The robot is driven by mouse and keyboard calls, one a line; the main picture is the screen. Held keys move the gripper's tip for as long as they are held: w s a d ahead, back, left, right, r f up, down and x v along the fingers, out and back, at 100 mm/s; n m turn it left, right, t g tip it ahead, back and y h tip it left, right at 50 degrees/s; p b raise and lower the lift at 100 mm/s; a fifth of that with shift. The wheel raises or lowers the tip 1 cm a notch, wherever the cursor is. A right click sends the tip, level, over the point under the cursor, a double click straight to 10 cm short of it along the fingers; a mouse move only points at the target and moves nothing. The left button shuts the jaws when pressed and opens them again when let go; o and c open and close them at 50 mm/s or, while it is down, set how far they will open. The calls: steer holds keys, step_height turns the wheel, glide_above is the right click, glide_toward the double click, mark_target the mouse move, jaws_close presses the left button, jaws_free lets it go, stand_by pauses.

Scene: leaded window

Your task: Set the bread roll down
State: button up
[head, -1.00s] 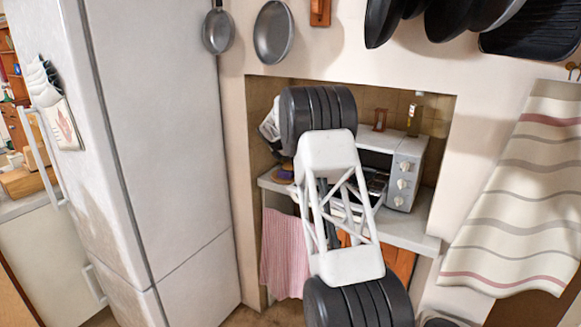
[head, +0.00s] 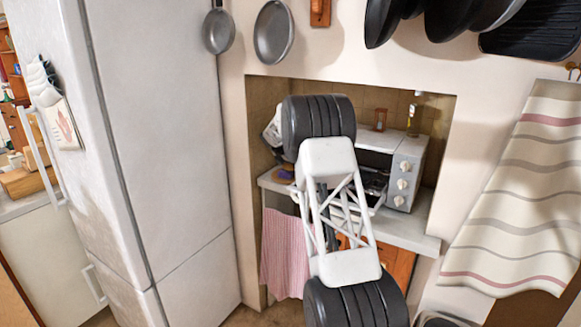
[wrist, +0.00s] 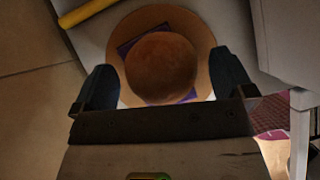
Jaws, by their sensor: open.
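The bread roll (wrist: 161,66) is round and brown. In the wrist view it sits over a purple square (wrist: 128,47) on a round tan board (wrist: 199,35). My gripper (wrist: 165,85) is open, with one dark finger on each side of the roll. A narrow gap shows between the roll and each finger. In the head view my arm covers the gripper and the roll. The board's edge (head: 281,178) and some purple (head: 288,167) show just left of my arm on the counter.
A white toaster oven (head: 405,172) stands right of my arm on the white counter (head: 400,228), inside a wall recess. In the wrist view a yellow rod (wrist: 88,11) lies at upper left. A pink striped towel (head: 284,255) hangs below the counter.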

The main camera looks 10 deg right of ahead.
steer(key=shift+c, duration=0.5)
steer(key=c, duration=0.9)
steer(key=shift+o, duration=0.2)
steer(key=shift+r, duration=0.1)
steer(key=shift+r, duration=4.9)
